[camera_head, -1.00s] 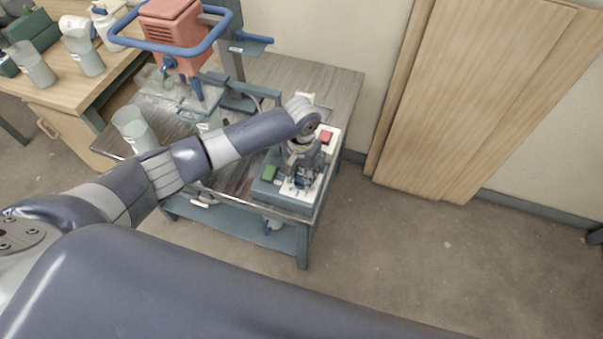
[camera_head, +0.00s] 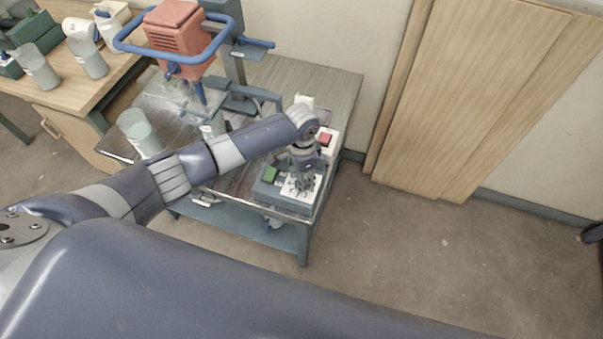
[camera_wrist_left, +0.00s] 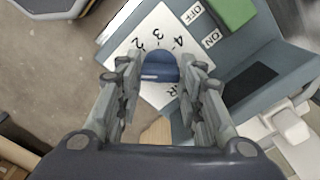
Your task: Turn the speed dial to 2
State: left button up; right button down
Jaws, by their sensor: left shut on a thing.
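The speed dial (camera_wrist_left: 160,68) is a blue knob on a white plate (camera_wrist_left: 130,42) with printed numbers; 2, 3 and 4 can be read around its far side. My left gripper (camera_wrist_left: 160,76) has its two fingers on either side of the dial and is shut on it. A small light mark shows on the dial, but I cannot tell which number it points to. In the head view my left gripper (camera_head: 302,184) is over the white plate on the grey control box (camera_head: 285,204), and hides the dial. My right gripper is not in view.
A green switch (camera_head: 270,174) with ON and OFF labels sits beside the plate. A red button (camera_head: 325,138) is behind the gripper. The red mixer (camera_head: 178,35) and a translucent bucket (camera_head: 138,132) stand on the cart to the left. Open floor lies right of the cart.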

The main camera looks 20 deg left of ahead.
pick_arm(q)
jog(key=m, duration=0.3)
jog(key=shift+m+p, duration=0.3)
jog(key=shift+m, duration=2.3)
jog(key=o, duration=1.1)
jog(key=shift+c, duration=0.2)
notch_tip(320, 180, up, 12)
jog(key=shift+d, duration=0.1)
